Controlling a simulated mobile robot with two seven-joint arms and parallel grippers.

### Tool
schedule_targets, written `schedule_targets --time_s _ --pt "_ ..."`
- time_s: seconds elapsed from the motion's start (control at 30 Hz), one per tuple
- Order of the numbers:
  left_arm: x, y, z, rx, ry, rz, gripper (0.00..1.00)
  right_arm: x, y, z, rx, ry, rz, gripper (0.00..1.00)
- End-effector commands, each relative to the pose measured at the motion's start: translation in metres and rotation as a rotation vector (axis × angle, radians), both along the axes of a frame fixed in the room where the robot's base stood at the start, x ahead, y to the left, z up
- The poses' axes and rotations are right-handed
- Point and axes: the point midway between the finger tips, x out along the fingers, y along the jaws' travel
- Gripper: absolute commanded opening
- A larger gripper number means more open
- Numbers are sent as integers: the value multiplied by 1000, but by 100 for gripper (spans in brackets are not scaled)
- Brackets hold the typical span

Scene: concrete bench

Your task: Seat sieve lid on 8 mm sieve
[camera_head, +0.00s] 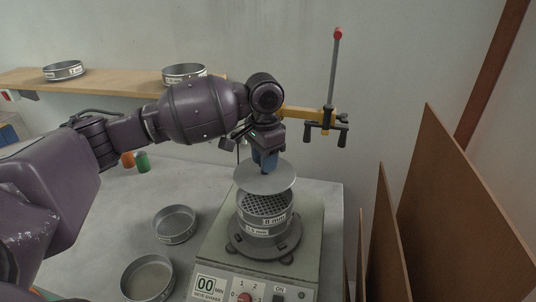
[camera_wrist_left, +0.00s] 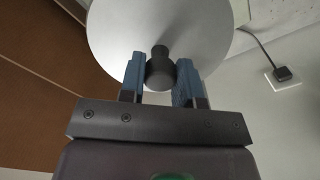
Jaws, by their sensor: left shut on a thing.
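The sieve lid (camera_head: 262,179) is a flat grey disc with a dark knob. My left gripper (camera_head: 265,163) is shut on the knob from above; the lid (camera_wrist_left: 160,25) and its knob (camera_wrist_left: 160,68) also show between the blue fingers (camera_wrist_left: 161,80) in the left wrist view. The lid hangs above the 8 mm sieve (camera_head: 274,220), with its near edge apart from the sieve and some perforated mesh showing below it. The 8 mm sieve sits on another labelled sieve (camera_head: 257,231) on the shaker. My right gripper is not in view.
The sieve shaker (camera_head: 222,262) has a control panel at its front. Two loose sieves (camera_head: 174,222) (camera_head: 148,277) lie on the bench to its left. A shelf (camera_head: 120,79) with two sieves is behind. A clamp with a rod (camera_head: 332,80) stands behind the gripper; brown boards (camera_head: 440,200) lean at right.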

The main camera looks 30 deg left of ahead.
Motion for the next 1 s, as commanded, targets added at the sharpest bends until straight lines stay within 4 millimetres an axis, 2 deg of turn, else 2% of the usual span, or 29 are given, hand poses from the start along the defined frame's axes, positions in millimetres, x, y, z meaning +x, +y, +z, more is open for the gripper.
schedule_targets --time_s 1.0 --pt "0 0 -45 0 1 1 2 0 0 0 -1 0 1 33"
